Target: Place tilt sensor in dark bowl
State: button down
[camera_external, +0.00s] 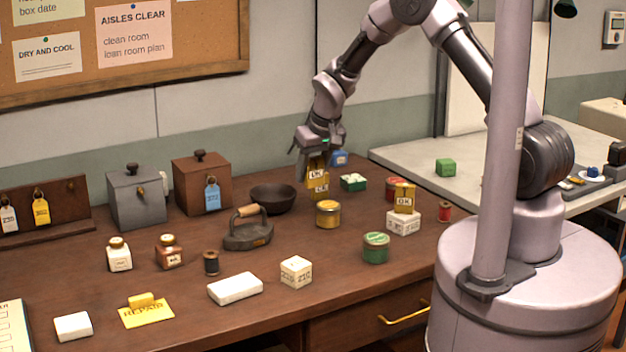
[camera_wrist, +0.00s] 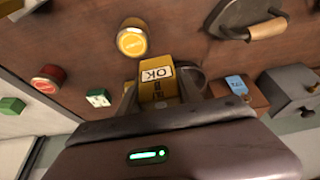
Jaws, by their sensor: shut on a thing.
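My gripper (camera_external: 318,160) points down above the back of the brown table, shut on a yellow block with OK labels (camera_external: 317,183). In the wrist view the block (camera_wrist: 157,72) sits between the fingers (camera_wrist: 158,92). No label names the tilt sensor, so I cannot tell by sight whether the block is it. The block appears upright; the gap beneath it is hard to judge. The dark bowl (camera_external: 273,199) stands to the left of the block, with its inside mostly hidden. In the wrist view the bowl (camera_wrist: 196,78) is partly hidden behind the block and finger.
A flat iron (camera_external: 248,232) stands in front of the bowl, and a yellow tin (camera_external: 328,213) in front of my gripper. A brown box (camera_external: 202,182) is left of the bowl.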

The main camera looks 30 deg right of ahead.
jog(key=shift+w+a+f+b, duration=0.3)
jog(key=shift+w+f, duration=0.6)
jog(key=shift+w, duration=0.8)
jog(key=shift+w+a+f+b, duration=0.15)
jog(key=shift+w+f+b, duration=0.2)
jog(key=shift+w+f, duration=0.95)
jog(key=shift+w+a+f+b, duration=0.25)
jog(key=shift+w+f+b, duration=0.15)
jog(key=shift+w, duration=1.7)
jog(key=c, duration=1.3)
grip_release()
jog(key=shift+f, duration=0.15)
jog(key=o, duration=0.5)
